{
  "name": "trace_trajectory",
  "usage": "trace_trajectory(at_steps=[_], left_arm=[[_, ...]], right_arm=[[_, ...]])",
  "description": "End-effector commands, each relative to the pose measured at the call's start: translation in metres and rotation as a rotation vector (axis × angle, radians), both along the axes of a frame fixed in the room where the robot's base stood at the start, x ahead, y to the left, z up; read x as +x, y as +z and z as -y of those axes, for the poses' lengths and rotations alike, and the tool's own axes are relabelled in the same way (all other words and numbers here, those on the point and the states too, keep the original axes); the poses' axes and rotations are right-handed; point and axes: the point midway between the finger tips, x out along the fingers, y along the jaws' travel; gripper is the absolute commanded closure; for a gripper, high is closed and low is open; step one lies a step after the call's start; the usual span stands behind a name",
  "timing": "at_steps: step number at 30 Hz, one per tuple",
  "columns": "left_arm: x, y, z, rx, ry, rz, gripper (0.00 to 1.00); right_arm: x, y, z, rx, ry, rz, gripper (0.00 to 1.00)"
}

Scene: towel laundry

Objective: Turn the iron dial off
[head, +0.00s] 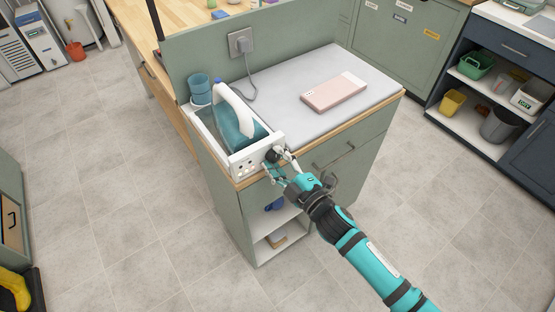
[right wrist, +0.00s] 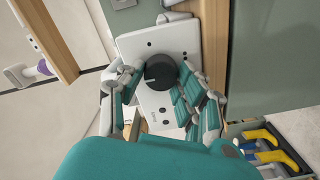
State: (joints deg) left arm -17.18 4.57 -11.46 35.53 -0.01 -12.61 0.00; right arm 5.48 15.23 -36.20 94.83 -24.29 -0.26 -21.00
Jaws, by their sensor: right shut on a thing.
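The iron (head: 233,118), teal with a white handle, rests in a white station on the left end of the cabinet top. The station's white front panel (head: 246,163) faces my right arm and also fills the middle of the right wrist view (right wrist: 150,45). The round black iron dial (right wrist: 160,71) sits on that panel; it also shows in the head view (head: 272,155). My right gripper (right wrist: 160,80) is shut on the dial, with fingers on both sides of it. The dial's pointer setting is too small to read. My left gripper is not in view.
Blue cups (head: 200,84) stand behind the station's left side. A cord runs to a wall socket (head: 241,42). Open shelves (head: 270,242) lie below the panel.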

Motion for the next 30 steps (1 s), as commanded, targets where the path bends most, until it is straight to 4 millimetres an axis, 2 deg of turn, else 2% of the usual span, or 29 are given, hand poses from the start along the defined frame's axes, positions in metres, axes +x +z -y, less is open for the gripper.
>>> trace_trajectory(at_steps=[8,9,14,23,26,30], left_arm=[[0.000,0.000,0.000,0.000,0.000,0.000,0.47],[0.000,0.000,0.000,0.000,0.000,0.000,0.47],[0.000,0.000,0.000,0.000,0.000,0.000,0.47],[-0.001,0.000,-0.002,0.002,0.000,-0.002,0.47],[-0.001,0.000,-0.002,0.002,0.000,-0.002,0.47],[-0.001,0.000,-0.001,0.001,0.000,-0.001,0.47]], right_arm=[[0.000,-0.003,0.001,-0.005,-0.001,-0.002,0.97],[0.000,-0.003,0.001,-0.005,-0.001,-0.002,0.64],[0.000,-0.002,0.000,-0.004,0.000,-0.002,0.43],[-0.001,-0.001,0.001,-0.002,0.000,-0.001,0.42],[-0.008,-0.002,0.006,-0.003,0.000,-0.002,0.42],[-0.028,-0.003,0.021,-0.004,0.000,-0.004,0.42]])
